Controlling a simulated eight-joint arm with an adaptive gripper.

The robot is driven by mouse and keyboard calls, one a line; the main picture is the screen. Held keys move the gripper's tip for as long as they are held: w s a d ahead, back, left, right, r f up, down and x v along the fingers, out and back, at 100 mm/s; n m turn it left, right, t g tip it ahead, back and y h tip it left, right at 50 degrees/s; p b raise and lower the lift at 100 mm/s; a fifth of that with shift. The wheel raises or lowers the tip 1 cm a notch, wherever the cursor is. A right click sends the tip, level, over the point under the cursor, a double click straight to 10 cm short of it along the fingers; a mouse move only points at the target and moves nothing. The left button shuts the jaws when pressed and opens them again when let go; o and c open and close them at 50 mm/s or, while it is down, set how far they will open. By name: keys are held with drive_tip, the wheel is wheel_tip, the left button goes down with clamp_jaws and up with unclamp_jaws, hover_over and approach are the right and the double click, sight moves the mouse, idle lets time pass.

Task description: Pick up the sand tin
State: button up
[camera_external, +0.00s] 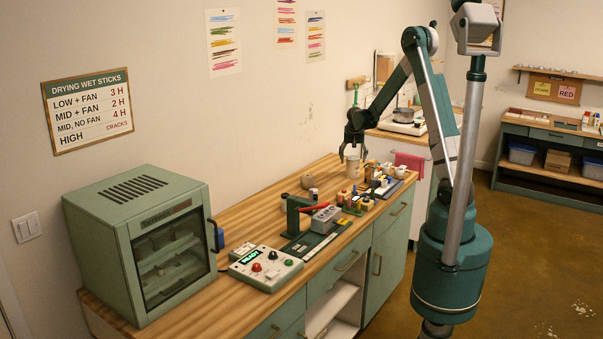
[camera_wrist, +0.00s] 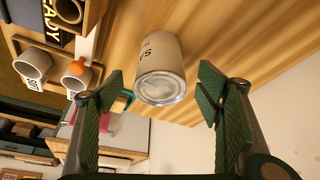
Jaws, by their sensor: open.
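The sand tin (camera_wrist: 161,70) is a beige cylinder with dark lettering and a bare metal end. In the wrist view it is at the upper middle, ahead of the gap between my fingers. My gripper (camera_wrist: 165,112) is open, with a green padded finger on each side and nothing between the pads. In the external view the tin (camera_external: 352,167) stands on the wooden counter (camera_external: 262,209), and my gripper (camera_external: 354,146) is just above it. I cannot tell from these views whether a finger touches the tin.
Small bottles and blocks (camera_external: 366,193) crowd the counter beside the tin. A cup (camera_wrist: 31,64) and another cup (camera_wrist: 76,76) sit in a wooden tray. A control box (camera_external: 266,267) and a green drying cabinet (camera_external: 145,245) stand nearer the camera. Bare wood lies toward the wall.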

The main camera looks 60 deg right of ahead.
sight(353, 166)
drive_tip(key=shift+d+f, duration=0.2)
drive_tip(key=shift+f, duration=0.25)
drive_tip(key=shift+w, duration=0.1)
drive_tip(key=shift+x, duration=2.6)
drive_tip(key=shift+c, duration=0.2)
drive_tip(key=c, duration=1.2)
drive_tip(key=shift+r, duration=0.15)
drive_tip(key=shift+r, duration=4.85)
